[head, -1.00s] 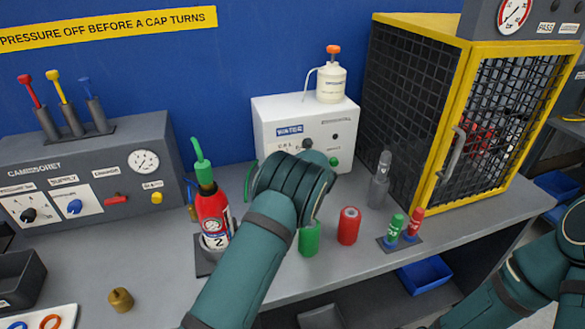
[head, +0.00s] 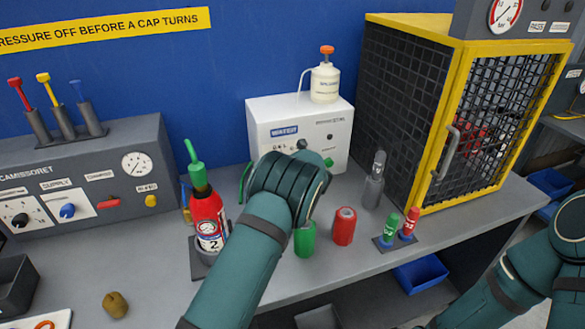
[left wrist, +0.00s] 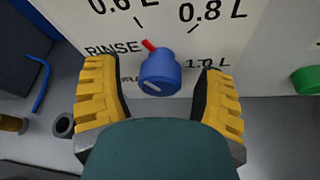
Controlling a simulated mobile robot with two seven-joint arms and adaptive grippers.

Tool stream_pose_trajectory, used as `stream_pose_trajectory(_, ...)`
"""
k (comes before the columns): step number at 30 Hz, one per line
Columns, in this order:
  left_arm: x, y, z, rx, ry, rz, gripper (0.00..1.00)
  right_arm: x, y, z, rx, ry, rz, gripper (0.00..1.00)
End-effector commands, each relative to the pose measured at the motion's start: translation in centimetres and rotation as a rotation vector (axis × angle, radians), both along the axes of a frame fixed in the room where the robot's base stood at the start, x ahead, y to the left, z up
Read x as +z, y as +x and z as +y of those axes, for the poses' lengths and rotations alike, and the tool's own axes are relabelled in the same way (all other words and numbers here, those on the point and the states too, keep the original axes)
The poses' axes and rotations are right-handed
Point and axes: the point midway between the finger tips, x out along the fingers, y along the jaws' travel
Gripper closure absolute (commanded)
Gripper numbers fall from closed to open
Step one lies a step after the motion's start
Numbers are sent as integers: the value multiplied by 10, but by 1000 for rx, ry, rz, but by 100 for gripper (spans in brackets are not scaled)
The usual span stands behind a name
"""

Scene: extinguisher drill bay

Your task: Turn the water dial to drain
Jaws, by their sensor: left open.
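The water dial (left wrist: 160,72) is a blue knob with a red pointer on the white panel in the left wrist view. Its pointer tilts up and left, close to the right end of the word RINSE. The drain label below is mostly hidden by the dial and my gripper. My left gripper (left wrist: 157,100) is open, with one yellow finger on each side of the dial and visible gaps to it. In the head view the white water unit (head: 335,133) stands at the back of the bench, and my left wrist covers its lower front. My right gripper is out of view.
A fire extinguisher (head: 207,215) stands left of my left forearm. A green cylinder (head: 305,240), a red cylinder (head: 344,226) and a grey bottle (head: 375,180) stand to its right. A yellow-framed mesh cage (head: 440,120) bounds the right side. A pump bottle (head: 325,80) is on the unit.

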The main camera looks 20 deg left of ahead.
Motion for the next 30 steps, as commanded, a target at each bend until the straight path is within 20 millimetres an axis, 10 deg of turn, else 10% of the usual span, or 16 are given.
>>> stream_pose_trajectory(18,39,-73,-65,-1,-1,-1,31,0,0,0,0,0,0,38)
stream_pose_trajectory(30,42,-81,-71,1,0,-1,31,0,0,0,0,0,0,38)
